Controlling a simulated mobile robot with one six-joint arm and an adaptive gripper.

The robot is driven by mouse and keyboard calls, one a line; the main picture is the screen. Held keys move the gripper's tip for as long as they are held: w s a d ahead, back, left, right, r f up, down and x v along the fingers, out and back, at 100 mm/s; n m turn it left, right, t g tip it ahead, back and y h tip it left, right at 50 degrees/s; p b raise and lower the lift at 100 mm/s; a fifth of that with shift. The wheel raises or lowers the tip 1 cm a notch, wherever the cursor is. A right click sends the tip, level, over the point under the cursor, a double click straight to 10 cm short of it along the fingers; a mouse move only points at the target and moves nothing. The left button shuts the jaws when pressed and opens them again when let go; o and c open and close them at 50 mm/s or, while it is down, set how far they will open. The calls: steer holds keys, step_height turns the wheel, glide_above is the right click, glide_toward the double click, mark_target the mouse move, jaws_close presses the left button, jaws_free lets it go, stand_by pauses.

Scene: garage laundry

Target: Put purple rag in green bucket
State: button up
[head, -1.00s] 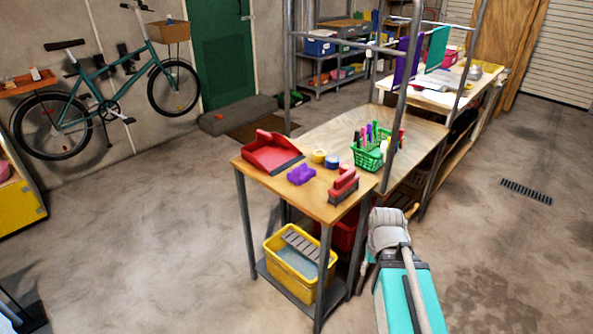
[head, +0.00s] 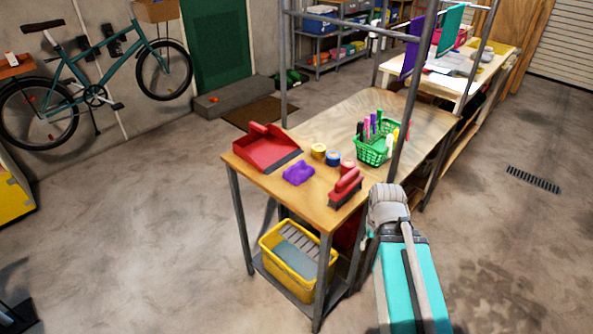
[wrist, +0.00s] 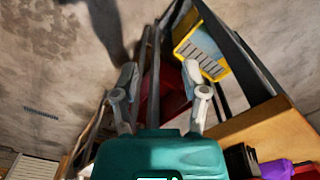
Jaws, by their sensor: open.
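A crumpled purple rag (head: 298,173) lies on the near wooden worktable, between a red dustpan and a red-handled brush. In the wrist view, a purple patch (wrist: 277,169) at the bottom right edge looks like the same rag. I see no clear green bucket; a green basket (head: 371,152) holding pens and bottles stands on the same table, and a small green thing on the floor at the back is too small to tell. My gripper (wrist: 160,80) is open and empty, its two fingers apart, beside the table and away from the rag. In the head view its fingers are mostly hidden.
The worktable (head: 345,125) also holds the red dustpan (head: 268,150), tape rolls (head: 319,151) and the brush (head: 346,186). A yellow tub (head: 291,262) sits on its lower shelf. Metal posts rise from the table. Purple and teal cloths hang behind.

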mark_target(299, 164)
steer(key=shift+o, duration=0.4)
steer(key=shift+d, duration=0.15)
steer(key=w+a+r+m+p, duration=0.1)
steer(key=w+a+r+p, duration=0.2)
steer(key=w+r+p, duration=0.2)
steer(key=w+a+r+m+p, duration=0.1)
steer(key=w+a+r+p, duration=0.2)
steer(key=w+r+p, duration=0.2)
steer(key=w+a+r+m+p, duration=0.1)
steer(key=w+a+r+p, duration=0.2)
steer(key=w+r+p, duration=0.2)
steer(key=shift+w+a+r+m+p, duration=0.1)
steer(key=shift+r+m+p, duration=0.05)
steer(key=shift+r+p, duration=0.5)
steer(key=shift+w+a+r+m+p, duration=0.1)
steer(key=shift+r+m+p, duration=0.05)
steer(key=shift+r+p, duration=0.5)
steer(key=w+a+r+m+p, duration=0.3)
steer(key=w+a+m, duration=0.1)
steer(key=w+a, duration=0.6)
steer(key=a, duration=0.3)
steer(key=shift+a, duration=0.15)
steer(key=shift+f, duration=0.1)
step_height(299, 164, down, 8)
steer(key=b, duration=0.8)
steer(key=shift+w+f+b, duration=0.1)
steer(key=shift+f+b, duration=0.15)
steer(key=shift+b, duration=0.1)
